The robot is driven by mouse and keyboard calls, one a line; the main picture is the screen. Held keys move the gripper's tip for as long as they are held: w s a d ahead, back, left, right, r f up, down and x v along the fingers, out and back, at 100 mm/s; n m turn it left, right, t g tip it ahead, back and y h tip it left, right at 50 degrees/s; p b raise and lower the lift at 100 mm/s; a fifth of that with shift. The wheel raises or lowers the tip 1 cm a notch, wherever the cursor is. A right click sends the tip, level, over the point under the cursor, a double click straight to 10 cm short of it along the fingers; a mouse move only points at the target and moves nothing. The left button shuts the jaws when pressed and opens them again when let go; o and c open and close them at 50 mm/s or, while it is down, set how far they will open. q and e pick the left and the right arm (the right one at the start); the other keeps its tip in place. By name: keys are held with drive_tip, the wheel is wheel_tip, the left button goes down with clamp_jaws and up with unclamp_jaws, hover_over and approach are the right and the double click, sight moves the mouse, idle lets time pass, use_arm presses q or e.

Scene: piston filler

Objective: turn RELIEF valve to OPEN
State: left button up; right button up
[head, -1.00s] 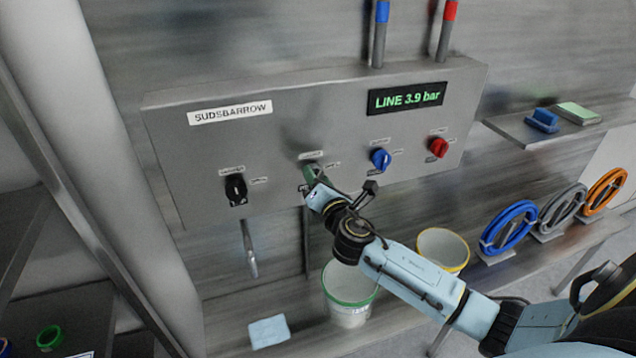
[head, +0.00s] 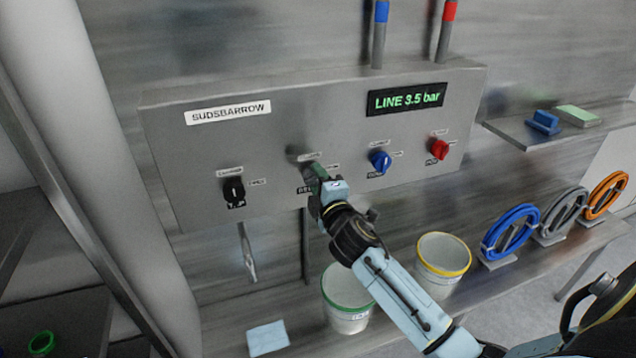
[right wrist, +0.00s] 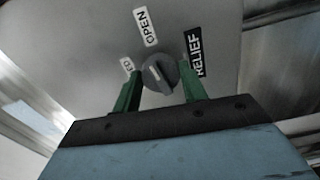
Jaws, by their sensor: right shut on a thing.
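The RELIEF valve knob (right wrist: 160,73) is a round grey dial with a white mark. In the right wrist view it sits between the green fingers of my right gripper (right wrist: 163,90), which is shut on it. The white mark leans up and left, roughly toward the OPEN label (right wrist: 147,26); its exact alignment is hard to tell. A partly hidden label ending in "ED" (right wrist: 127,65) is to the left, and the RELIEF plate (right wrist: 195,52) to the right. In the head view my right gripper (head: 314,174) covers most of the knob. My left gripper is not in view.
The grey panel (head: 330,125) also carries a black knob (head: 234,191), a blue knob (head: 380,162) and a red knob (head: 440,149). Its display (head: 406,99) reads LINE 3.5 bar. A green-rimmed bucket (head: 345,305) and a yellow-rimmed bucket (head: 442,265) stand below, near my right arm.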

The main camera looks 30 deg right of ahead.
drive_tip(key=shift+m, duration=0.9)
drive_tip(key=o, duration=1)
drive_tip(key=shift+s, duration=0.1)
drive_tip(key=b+v, duration=0.1)
drive_tip(key=v, duration=1.2)
drive_tip(key=shift+s+a+b, duration=0.1)
drive_tip(key=shift+b, duration=0.25)
drive_tip(key=shift+f, duration=0.1)
